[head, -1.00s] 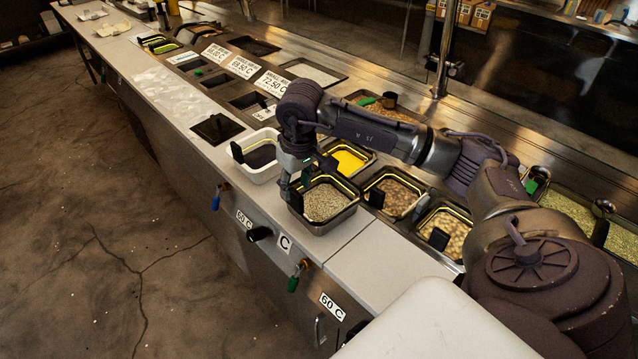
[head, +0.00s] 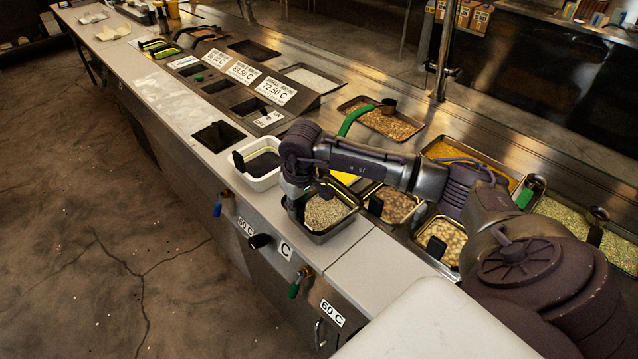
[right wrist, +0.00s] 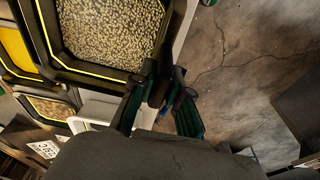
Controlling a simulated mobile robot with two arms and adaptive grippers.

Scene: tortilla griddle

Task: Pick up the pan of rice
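The pan of rice (head: 326,213) is a dark square pan with a yellow band inside the rim, filled with pale grains. It appears to rest on the counter near the front edge. The rice also fills the top of the right wrist view (right wrist: 110,30). My right gripper (head: 293,207) is at the pan's left corner in the head view, partly hiding its black handle. In the right wrist view its two green-black fingers (right wrist: 166,92) stand apart on either side of the black handle. A firm grip does not show. My left gripper is out of view.
Pans of beans (head: 395,204) and chickpeas (head: 442,238) lie right of the rice, with a yellow-filled pan (head: 346,178) behind. The white counter strip (head: 365,262) in front right is clear.

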